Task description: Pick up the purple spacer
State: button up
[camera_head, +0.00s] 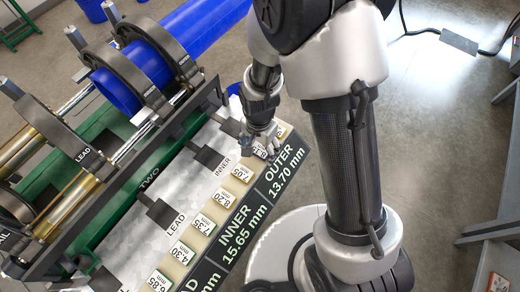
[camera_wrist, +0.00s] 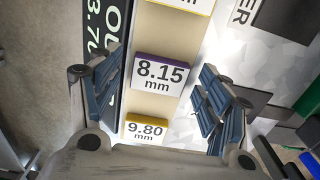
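The purple spacer (camera_wrist: 162,73) shows in the middle of the wrist view as a block with a purple edge and a white label reading 8.15 mm. It lies on the cream strip of the cart. My gripper (camera_wrist: 160,88) is open, with one dark blue-grey finger pad on each side of the spacer and a gap on both sides. Nothing is held. In the head view my gripper (camera_head: 262,143) is over the far end of the spacer row and hides most of what is under it.
A yellow-edged spacer (camera_wrist: 146,130) marked 9.80 mm lies close below the purple one. Another yellow-edged spacer (camera_wrist: 185,5) is at the top edge. The dark label board (camera_head: 232,240) borders the row. Blue pipe (camera_head: 165,55) and black clamps (camera_head: 125,82) stand behind.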

jog(key=c, duration=0.9)
jog(key=shift+c, duration=0.2)
